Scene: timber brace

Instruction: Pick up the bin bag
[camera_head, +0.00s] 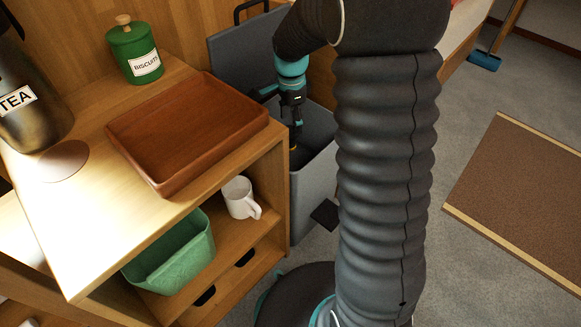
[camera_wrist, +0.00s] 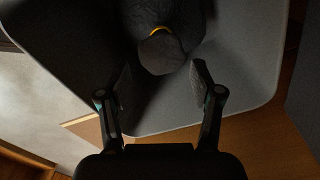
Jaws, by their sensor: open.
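The dark bin bag (camera_wrist: 160,54) sits inside the open grey bin, its gathered neck showing a yellow tie in the wrist view. My gripper (camera_wrist: 161,84) is open, its two fingers apart on either side of the bag's bunched top, which lies just beyond the fingertips. Whether the fingers touch it I cannot tell. In the head view my gripper (camera_head: 295,143) reaches down into the mouth of the grey bin (camera_head: 312,190). The bag is mostly hidden there by the gripper and bin wall.
The bin's raised lid (camera_head: 238,52) stands behind my gripper. A wooden shelf unit (camera_head: 75,230) adjoins the bin, with a wooden tray (camera_head: 188,125), a green biscuit tin (camera_head: 134,52) and a tea canister (camera_head: 30,105) on top. A mug (camera_head: 240,198) and green tub (camera_head: 172,252) sit below.

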